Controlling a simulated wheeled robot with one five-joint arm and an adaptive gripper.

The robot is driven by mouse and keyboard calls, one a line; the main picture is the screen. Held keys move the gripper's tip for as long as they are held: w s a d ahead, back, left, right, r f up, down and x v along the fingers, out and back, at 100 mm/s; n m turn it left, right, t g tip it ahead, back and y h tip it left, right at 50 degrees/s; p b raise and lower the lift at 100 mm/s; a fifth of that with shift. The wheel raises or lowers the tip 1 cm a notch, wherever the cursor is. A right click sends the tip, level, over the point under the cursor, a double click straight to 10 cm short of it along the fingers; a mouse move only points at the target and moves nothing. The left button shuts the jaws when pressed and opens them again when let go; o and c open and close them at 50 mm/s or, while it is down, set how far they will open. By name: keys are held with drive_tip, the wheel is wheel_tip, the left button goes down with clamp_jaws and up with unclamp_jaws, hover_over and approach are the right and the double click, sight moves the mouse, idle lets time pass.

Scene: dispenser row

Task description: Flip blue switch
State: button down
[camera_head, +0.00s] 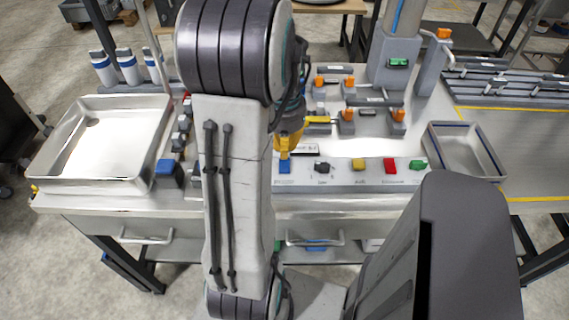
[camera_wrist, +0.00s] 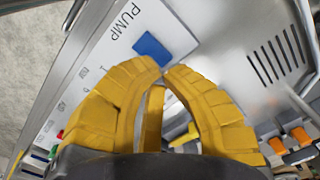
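The blue switch (camera_head: 285,166) is the leftmost control visible on the light panel at the table's front. In the wrist view it shows as a blue square (camera_wrist: 152,48) beside the printed word PUMP. My gripper (camera_head: 285,152) has yellow fingers and hangs just above and behind the blue switch. In the wrist view the fingertips of my gripper (camera_wrist: 164,71) come almost together, just below the blue square, with nothing held between them. I cannot tell whether the tips touch the switch.
Black (camera_head: 322,167), yellow (camera_head: 358,164), red (camera_head: 390,166) and green (camera_head: 417,165) controls line the panel to the right. An empty metal tray (camera_head: 60,178) lies at left, a smaller tray (camera_head: 487,152) at right. Orange-topped fixtures (camera_head: 347,114) stand behind the panel.

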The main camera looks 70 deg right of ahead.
sight(284, 161)
drive_tip(key=shift+f+b, duration=1.45)
drive_tip(key=shift+f, duration=0.35)
idle(0.9)
drive_tip(key=shift+r, duration=0.2)
drive_tip(key=shift+r+p, duration=3)
drive_tip(key=shift+r, duration=0.35)
drive_tip(key=shift+n, duration=0.3)
